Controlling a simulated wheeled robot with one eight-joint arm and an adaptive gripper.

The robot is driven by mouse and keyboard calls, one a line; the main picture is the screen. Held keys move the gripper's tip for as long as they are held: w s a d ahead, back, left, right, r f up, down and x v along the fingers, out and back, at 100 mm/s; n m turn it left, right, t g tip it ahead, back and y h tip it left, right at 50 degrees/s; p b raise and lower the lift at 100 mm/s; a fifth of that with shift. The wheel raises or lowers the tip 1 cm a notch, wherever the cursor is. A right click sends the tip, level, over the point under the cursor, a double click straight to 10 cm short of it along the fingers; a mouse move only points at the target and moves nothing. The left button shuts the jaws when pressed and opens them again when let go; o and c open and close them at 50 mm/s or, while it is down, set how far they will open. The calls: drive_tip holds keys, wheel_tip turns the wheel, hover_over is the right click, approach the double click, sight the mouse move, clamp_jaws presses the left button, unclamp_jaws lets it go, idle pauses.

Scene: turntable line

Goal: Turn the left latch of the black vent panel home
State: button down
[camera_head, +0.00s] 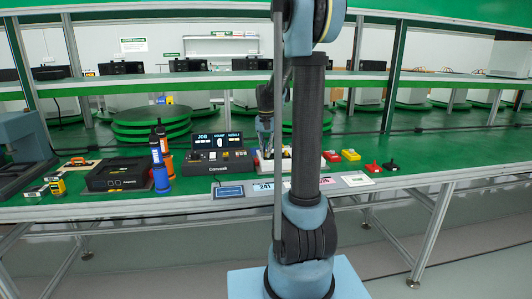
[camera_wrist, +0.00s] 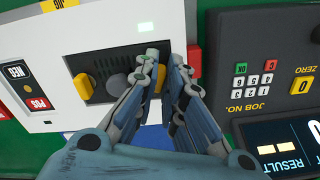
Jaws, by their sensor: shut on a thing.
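The black vent panel (camera_wrist: 103,93) is set in a white housing (camera_wrist: 85,30), seen upside down in the wrist view. A yellow latch (camera_wrist: 83,86) shows at its picture-left end, with a grey round knob (camera_wrist: 116,84) beside it. My gripper (camera_wrist: 166,66) is at the panel's picture-right end, its fingers closed around a small yellow part (camera_wrist: 161,76), seemingly the left latch. The fingers hide most of that latch, so its angle cannot be told.
A dark control console (camera_head: 218,160) with keys and a display stands close beside the housing. A black case (camera_head: 118,174) and blue and orange bottles (camera_head: 158,165) stand farther left. Yellow and red blocks (camera_head: 350,155) lie to the right on the green table.

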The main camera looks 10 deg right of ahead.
drive_tip(key=m, duration=0.5)
drive_tip(key=shift+w+a, duration=0.1)
drive_tip(key=shift+a, duration=0.05)
drive_tip(key=shift+m, duration=0.4)
drive_tip(key=c, duration=2)
unclamp_jaws()
drive_tip(key=shift+o, duration=0.2)
drive_tip(key=shift+r, duration=0.1)
wheel_tip(320, 180, up, 12)
drive_tip(key=shift+w, duration=0.1)
